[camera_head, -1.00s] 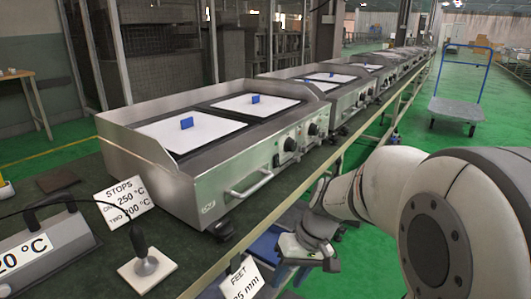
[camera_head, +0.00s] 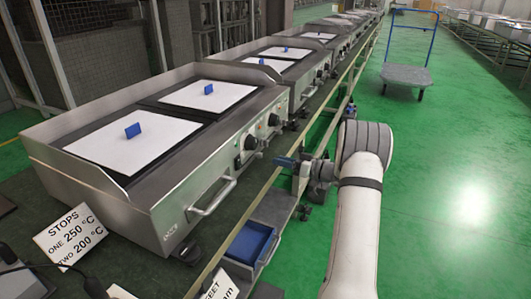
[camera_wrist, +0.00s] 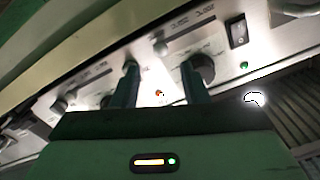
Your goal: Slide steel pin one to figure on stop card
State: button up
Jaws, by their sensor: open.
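The stop card (camera_head: 72,238) stands at the lower left in the head view and reads ONE 250 °C, TWO 200 °C. My gripper (camera_head: 287,162) is in front of the near griddle's control panel, to the right of its knobs. In the wrist view my gripper (camera_wrist: 159,80) is open, its two dark green fingers pointing at the panel (camera_wrist: 140,65). A small pale pin (camera_wrist: 160,47) shows on the panel just beyond the gap between the fingertips. Which one is pin one, I cannot tell. Nothing is visibly held.
The near griddle (camera_head: 185,170) carries two white sheets with blue blocks. A dark knob (camera_wrist: 203,67) is beside the right finger. A rocker switch (camera_wrist: 238,33) and green lamp (camera_wrist: 244,65) are further right. A blue bin (camera_head: 250,244) sits below the bench edge.

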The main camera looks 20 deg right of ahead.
aim_at(262, 156)
jog(key=b+x, duration=0.1)
jog(key=x, duration=0.6)
grip_shut()
dwell(0.4)
